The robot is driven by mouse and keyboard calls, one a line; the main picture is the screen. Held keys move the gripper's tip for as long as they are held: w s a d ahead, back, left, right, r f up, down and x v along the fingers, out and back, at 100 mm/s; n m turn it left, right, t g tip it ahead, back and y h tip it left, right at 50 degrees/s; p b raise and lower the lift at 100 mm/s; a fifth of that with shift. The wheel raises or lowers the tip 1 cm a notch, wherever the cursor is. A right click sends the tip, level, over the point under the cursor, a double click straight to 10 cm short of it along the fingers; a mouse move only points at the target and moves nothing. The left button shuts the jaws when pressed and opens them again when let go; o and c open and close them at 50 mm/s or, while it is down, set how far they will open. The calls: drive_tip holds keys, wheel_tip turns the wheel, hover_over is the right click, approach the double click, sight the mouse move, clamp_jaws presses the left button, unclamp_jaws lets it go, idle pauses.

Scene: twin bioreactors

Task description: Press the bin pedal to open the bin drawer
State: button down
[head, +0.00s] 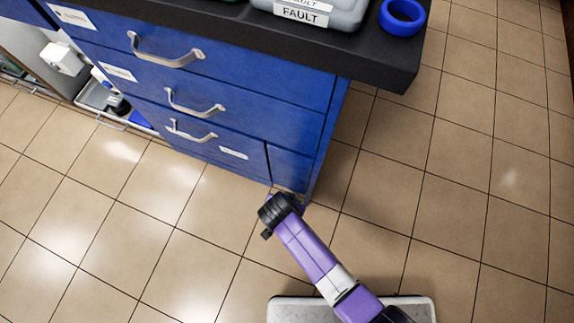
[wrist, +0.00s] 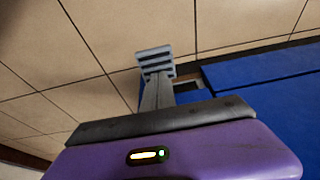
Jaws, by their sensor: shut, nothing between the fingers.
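The blue cabinet (head: 235,115) stands in the upper left of the head view, with several handled drawers and a plain blue panel (head: 290,168) at its lower right corner. I cannot tell which front is the bin drawer; every front looks closed. My gripper (head: 272,212) is low by the cabinet's bottom front edge. In the wrist view its fingers (wrist: 158,92) are shut and empty, pointing toward the cabinet base. A grey ridged piece (wrist: 155,62) shows at their far end; I cannot tell whether it is the pedal or the fingertips. Contact is unclear.
A dark worktop (head: 375,60) overhangs the cabinet and holds a grey case labelled FAULT (head: 305,14) and a blue ring (head: 402,15). An open tray with items (head: 100,98) sits at the far left. The tiled floor (head: 440,190) is clear to the right and in front.

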drive_tip(key=shift+f+b, duration=0.55)
drive_tip(key=shift+f, duration=1)
